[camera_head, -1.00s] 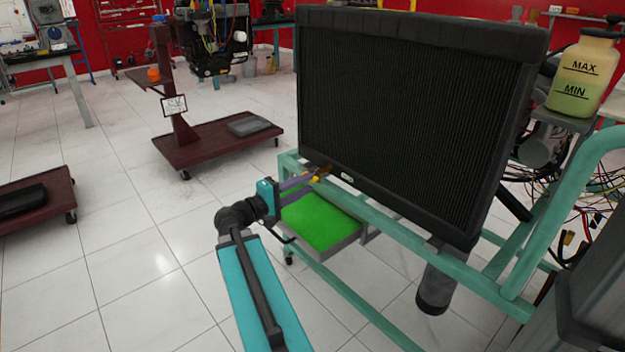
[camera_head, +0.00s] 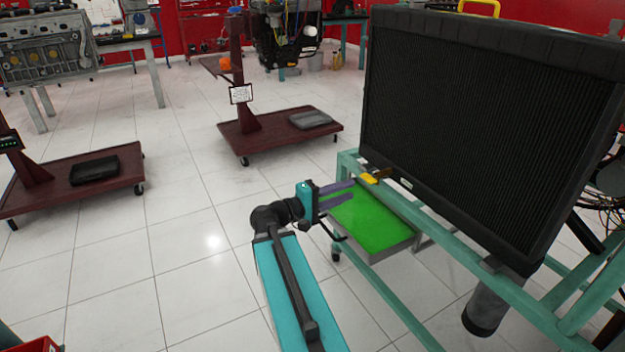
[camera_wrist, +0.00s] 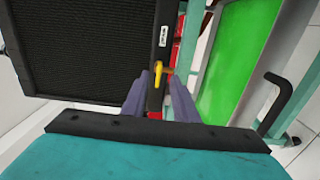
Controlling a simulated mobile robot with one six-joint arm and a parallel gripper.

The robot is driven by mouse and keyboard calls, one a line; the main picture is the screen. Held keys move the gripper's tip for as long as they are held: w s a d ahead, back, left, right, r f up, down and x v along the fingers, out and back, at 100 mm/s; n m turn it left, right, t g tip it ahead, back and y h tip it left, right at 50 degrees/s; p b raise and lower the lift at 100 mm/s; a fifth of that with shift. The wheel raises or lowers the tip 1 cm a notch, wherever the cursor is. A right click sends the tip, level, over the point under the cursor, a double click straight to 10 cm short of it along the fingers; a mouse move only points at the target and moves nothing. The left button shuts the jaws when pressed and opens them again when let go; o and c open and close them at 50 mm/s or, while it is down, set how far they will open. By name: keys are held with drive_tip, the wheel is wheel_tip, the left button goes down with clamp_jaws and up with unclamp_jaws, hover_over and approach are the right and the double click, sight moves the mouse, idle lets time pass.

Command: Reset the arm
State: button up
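My gripper (camera_head: 352,190) is teal with two purple-grey fingers and sits left of the radiator stand. Its fingers are apart with nothing held between them; the wrist view shows the same gap (camera_wrist: 158,101). A small yellow-handled valve (camera_head: 370,179) is at the lower left corner of the black radiator (camera_head: 480,120). In the wrist view the yellow handle (camera_wrist: 157,70) lies beyond the fingertips, apart from them. My arm reaches up from the bottom of the head view, bent at the wrist.
The teal stand frame (camera_head: 440,233) carries the radiator, with a green-bottomed tray (camera_head: 372,222) low beside it. Dark red wheeled bases (camera_head: 262,143) stand to the left and behind. White tiled floor (camera_head: 200,235) is clear left of my arm.

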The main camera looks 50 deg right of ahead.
drive_tip(key=w+a+n+t+p, duration=0.3)
drive_tip(key=w+a+p, duration=0.2)
drive_tip(key=a+p, duration=0.3)
drive_tip(key=a+f+n+y+p, duration=0.2)
drive_tip(key=a+f+y+p, duration=0.2)
drive_tip(key=a+f+p, duration=0.5)
drive_tip(key=s+a+f+g+y+p, duration=0.1)
drive_tip(key=s+a+f+y+p, duration=0.2)
drive_tip(key=s+a+f, duration=0.3)
drive_tip(key=s+a+f+g+y+p, duration=0.1)
drive_tip(key=s+a+f+y+p, duration=0.2)
drive_tip(key=a, duration=1.2)
drive_tip(key=s+a+f+m+y+p, duration=0.1)
drive_tip(key=s+a+f+y+p, duration=0.2)
drive_tip(key=s+a+f+y, duration=0.4)
drive_tip(key=s+a+f, duration=0.2)
drive_tip(key=a+f, duration=0.1)
drive_tip(key=shift+a+g, duration=0.2)
drive_tip(key=shift+g, duration=0.2)
